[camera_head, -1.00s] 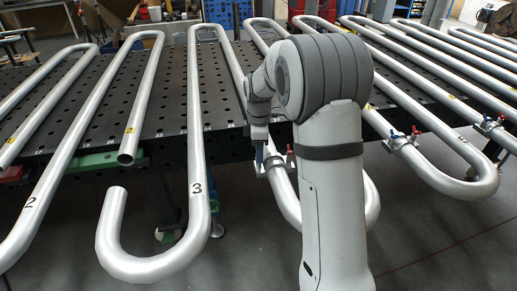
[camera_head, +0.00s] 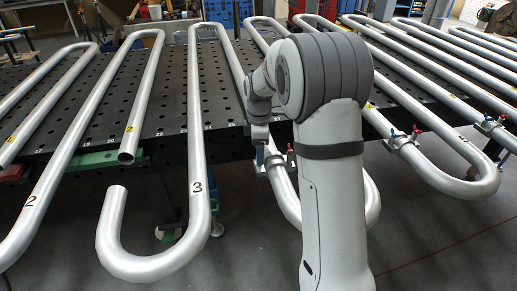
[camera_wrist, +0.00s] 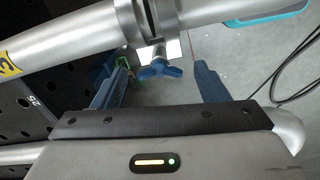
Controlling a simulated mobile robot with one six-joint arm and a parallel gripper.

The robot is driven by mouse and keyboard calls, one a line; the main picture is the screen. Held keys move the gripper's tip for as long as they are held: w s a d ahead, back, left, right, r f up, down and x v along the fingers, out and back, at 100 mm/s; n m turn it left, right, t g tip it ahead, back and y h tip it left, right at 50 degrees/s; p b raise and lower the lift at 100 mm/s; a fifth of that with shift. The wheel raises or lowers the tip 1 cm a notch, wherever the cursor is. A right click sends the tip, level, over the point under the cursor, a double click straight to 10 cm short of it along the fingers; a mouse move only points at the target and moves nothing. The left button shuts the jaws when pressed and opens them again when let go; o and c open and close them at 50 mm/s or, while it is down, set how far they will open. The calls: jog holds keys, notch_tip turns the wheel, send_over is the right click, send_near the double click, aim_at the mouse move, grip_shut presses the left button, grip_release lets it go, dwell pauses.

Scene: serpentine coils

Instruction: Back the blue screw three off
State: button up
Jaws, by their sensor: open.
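The blue wing screw (camera_wrist: 160,69) sits under a metal clamp (camera_wrist: 151,25) around a silver pipe (camera_wrist: 85,38). A yellow label (camera_wrist: 8,62) on the pipe's left end seems to read 3. In the wrist view my gripper (camera_wrist: 164,78) is open, with one blue finger left of the screw and one right of it. The screw's wings lie between the fingers, with a gap on both sides. In the head view a blue part (camera_head: 260,153) shows beside my wrist, next to a red screw (camera_head: 290,150); my arm hides most of this clamp.
The black perforated table (camera_head: 110,110) carries several bent silver pipes. Another clamp pair with red and blue screws (camera_head: 397,136) is on a pipe to the right. A teal piece (camera_wrist: 265,15) is beyond the pipe. Cables (camera_wrist: 300,75) lie on the grey floor.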

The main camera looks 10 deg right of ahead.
notch_tip(320, 180, up, 8)
jog(key=shift+f, duration=0.1)
dwell(0.4)
